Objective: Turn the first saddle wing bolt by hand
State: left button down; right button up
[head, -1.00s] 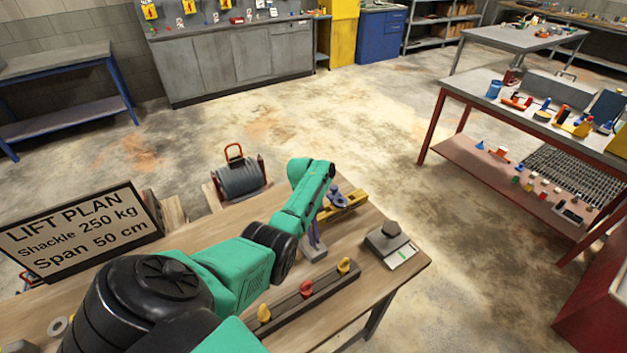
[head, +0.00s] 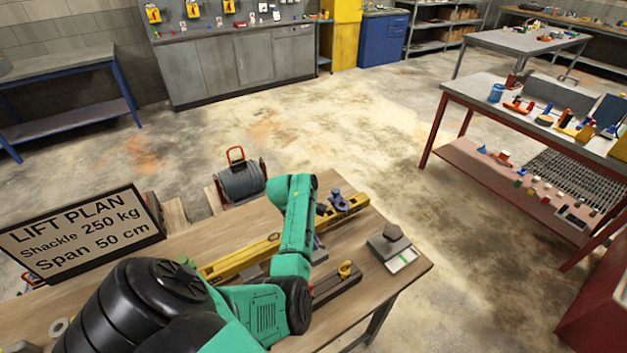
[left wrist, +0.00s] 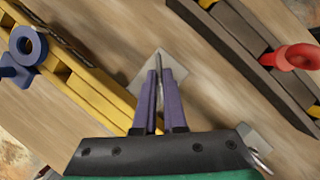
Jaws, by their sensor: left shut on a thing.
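My left gripper (left wrist: 158,74) points down with its two purple fingers close together over a light grey saddle plate (left wrist: 176,64) on the wooden bench. A thin grey piece between the fingers, seemingly the wing bolt (left wrist: 159,92), is gripped and mostly hidden. In the head view my green forearm covers most of this spot; only a bit of the left gripper (head: 318,243) shows. A yellow beam (head: 245,258) lies beside it, also at left in the left wrist view (left wrist: 85,85). My right gripper is not in view.
A purple shackle (head: 339,201) is at the beam's far end. A dark rail (head: 335,285) carries a yellow piece (head: 346,268); a red one (left wrist: 293,57) shows in the wrist view. A grey block (head: 391,242) stands near the bench's right corner. A LIFT PLAN sign (head: 82,232) stands left.

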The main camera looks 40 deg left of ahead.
pick_arm(q)
jog(key=n, duration=0.2)
jog(key=n+y, duration=0.1)
jog(key=n, duration=0.1)
jog(key=s+f+n+t, duration=0.1)
jog(key=shift+d+n, duration=0.4)
jog(key=shift+y, duration=0.3)
jog(key=c, duration=1)
grip_release()
jog(key=shift+t, duration=0.3)
jog(key=v, duration=1)
jog(key=w+v, duration=0.1)
jog(key=v, duration=0.4)
jog(key=shift+a+r, duration=0.2)
jog(key=shift+r, duration=0.15)
